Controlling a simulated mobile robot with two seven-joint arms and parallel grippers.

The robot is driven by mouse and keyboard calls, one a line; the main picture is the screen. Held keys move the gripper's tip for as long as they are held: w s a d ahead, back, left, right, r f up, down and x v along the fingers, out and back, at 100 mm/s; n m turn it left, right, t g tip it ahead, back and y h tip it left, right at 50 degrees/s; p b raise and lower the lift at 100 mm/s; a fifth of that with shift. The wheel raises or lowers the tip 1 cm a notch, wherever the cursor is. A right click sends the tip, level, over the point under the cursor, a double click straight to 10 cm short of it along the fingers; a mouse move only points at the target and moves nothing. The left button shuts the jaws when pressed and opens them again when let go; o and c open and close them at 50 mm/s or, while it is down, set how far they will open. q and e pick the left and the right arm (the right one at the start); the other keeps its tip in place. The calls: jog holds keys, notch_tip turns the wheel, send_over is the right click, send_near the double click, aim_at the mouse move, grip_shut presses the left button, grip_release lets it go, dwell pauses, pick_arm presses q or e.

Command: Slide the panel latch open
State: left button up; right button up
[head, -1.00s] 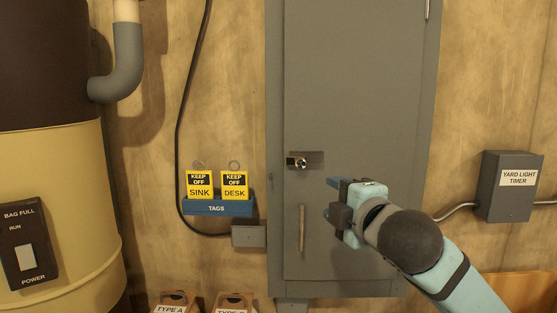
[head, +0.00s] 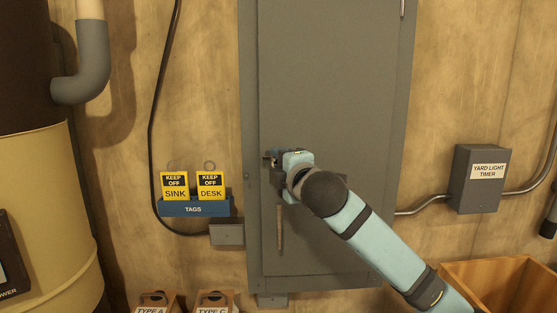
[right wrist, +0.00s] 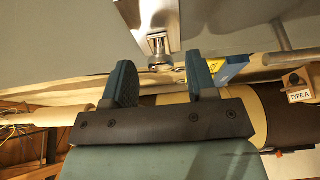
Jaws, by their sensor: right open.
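The grey panel (head: 330,70) is a tall metal door on the wall in the head view, and it looks shut. Its latch (head: 266,157) is at the door's left edge, mostly hidden behind my right gripper (head: 275,161). The right wrist view shows the latch (right wrist: 158,46) as a small metal knob on a bright plate. My right gripper is open there, and the knob lies beyond and between its two blue fingertips (right wrist: 158,68). I cannot tell whether they touch it. My left gripper is out of view.
A vertical handle (head: 280,228) is on the door below the latch. A blue tag holder (head: 194,209) with two yellow tags is to the left. A yard light timer box (head: 480,180) is to the right, and a wooden bin (head: 505,285) is at the lower right.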

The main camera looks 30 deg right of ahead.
jog(key=shift+w, duration=0.6)
grip_shut()
jog(key=d, duration=0.1)
jog(key=s+d, duration=0.1)
jog(key=d, duration=0.1)
jog(key=shift+s, duration=0.2)
jog(key=shift+c, duration=1.8)
grip_release()
jog(key=o, duration=0.4)
jog(key=shift+s+d, duration=0.1)
jog(key=shift+c, duration=0.2)
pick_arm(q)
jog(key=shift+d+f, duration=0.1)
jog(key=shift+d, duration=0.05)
pick_arm(e)
jog(key=shift+d, duration=0.1)
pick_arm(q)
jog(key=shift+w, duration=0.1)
